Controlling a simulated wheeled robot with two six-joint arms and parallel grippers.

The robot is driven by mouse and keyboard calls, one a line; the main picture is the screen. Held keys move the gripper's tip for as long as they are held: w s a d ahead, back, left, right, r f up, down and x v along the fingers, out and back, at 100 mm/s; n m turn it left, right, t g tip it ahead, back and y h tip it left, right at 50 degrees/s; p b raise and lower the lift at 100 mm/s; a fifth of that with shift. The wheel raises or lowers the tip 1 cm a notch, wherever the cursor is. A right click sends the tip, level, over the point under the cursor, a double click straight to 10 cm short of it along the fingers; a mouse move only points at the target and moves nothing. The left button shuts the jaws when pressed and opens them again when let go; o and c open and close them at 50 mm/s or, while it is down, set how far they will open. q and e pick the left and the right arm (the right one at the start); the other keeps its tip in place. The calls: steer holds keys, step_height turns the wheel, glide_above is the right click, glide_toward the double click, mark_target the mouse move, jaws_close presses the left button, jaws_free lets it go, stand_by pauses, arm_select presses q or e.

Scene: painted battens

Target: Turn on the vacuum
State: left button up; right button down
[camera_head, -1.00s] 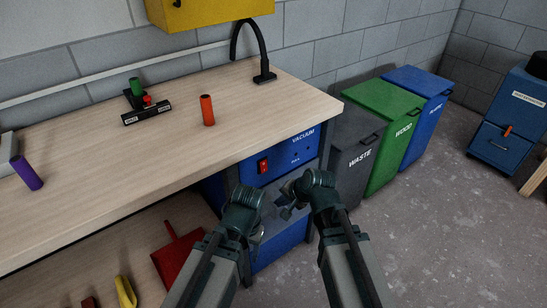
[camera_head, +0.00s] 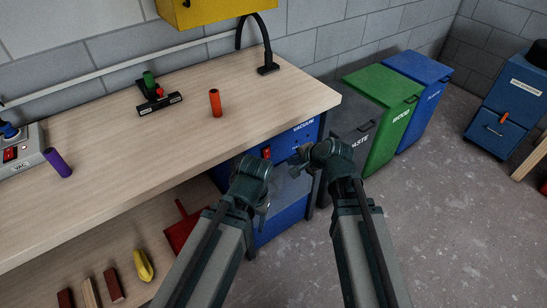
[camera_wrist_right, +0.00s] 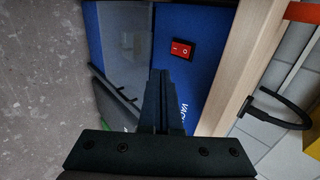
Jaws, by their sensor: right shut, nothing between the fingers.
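The vacuum (camera_head: 278,215) is a blue unit under the right end of the workbench, labelled VACUUM. Its red rocker switch (camera_head: 266,153) shows just above my left gripper (camera_head: 263,207); whether those jaws are open I cannot tell. My right gripper (camera_head: 300,163) is in front of the vacuum's blue panel, right of the switch. In the right wrist view my right gripper (camera_wrist_right: 160,75) is shut and empty, with its tips beside and apart from the red switch (camera_wrist_right: 182,49). Which side of the rocker is pressed I cannot tell.
A grey box (camera_head: 27,143) labelled VAC, with another red switch, stands on the bench (camera_head: 110,140) at the left. Waste (camera_head: 345,125), green wood (camera_head: 385,105) and blue (camera_head: 428,75) bins stand right.

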steer(key=b, duration=0.8)
glide_toward(268, 158)
step_height(268, 158, down, 5)
steer(key=shift+w+a+r, duration=0.2)
steer(key=shift+w+a, duration=0.45)
steer(key=shift+w, duration=0.2)
steer(key=shift+w+a+r, duration=0.2)
steer(key=shift+w+a, duration=0.45)
steer(key=shift+w, duration=0.2)
steer(key=shift+w+a+f, duration=0.1)
steer(key=shift+w+f, duration=0.05)
